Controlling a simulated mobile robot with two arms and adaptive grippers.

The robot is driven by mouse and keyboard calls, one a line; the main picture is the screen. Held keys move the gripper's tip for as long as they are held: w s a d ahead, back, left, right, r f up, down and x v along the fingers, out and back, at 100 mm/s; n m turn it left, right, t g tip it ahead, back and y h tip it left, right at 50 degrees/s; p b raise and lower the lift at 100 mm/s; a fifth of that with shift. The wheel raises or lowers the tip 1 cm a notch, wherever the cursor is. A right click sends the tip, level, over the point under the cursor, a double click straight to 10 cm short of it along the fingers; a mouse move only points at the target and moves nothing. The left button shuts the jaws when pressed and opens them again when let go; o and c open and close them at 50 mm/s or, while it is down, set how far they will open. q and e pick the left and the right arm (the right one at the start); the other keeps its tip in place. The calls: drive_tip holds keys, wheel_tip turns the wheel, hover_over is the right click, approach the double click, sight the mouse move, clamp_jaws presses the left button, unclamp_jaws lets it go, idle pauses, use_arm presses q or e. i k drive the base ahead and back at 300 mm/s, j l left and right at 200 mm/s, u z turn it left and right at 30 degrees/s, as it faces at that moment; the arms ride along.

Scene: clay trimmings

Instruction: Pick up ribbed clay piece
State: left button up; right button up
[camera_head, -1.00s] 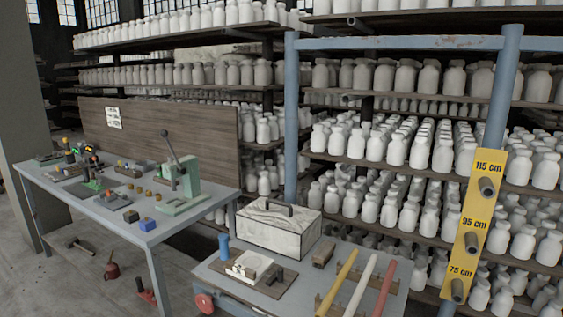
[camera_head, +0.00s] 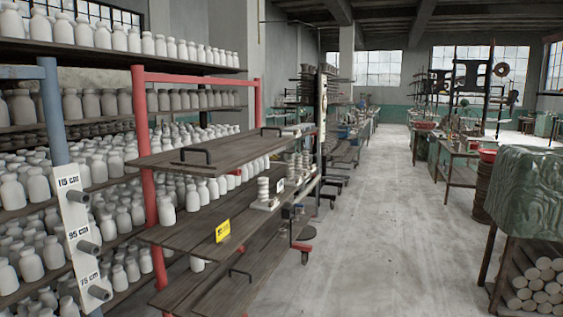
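A pale piece with a ribbed, stacked outline (camera_head: 263,190) stands upright on the middle shelf of a wooden rack (camera_head: 190,238), near the centre of the head view. It looks like ribbed clay, but it is too small to be sure. Several similar pale ribbed shapes (camera_head: 299,165) stand just behind it to the right, partly under the top board. Neither of my grippers shows in this view.
A yellow sign (camera_head: 222,231) is on the rack's middle shelf. Shelves of white bottles (camera_head: 60,103) fill the left, with a marked post (camera_head: 76,230) in front. An open concrete aisle (camera_head: 370,210) runs ahead. A green-draped stand (camera_head: 538,190) with stacked rolls below is at right.

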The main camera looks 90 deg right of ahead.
sight(305, 163)
drive_tip(key=z, duration=2.95)
drive_tip(key=i+l+z, duration=0.35)
drive_tip(key=i, duration=0.3)
drive_tip(key=i+z, duration=0.35)
drive_tip(key=i, duration=0.3)
drive_tip(key=i+z, duration=0.1)
drive_tip(key=i, duration=2.3)
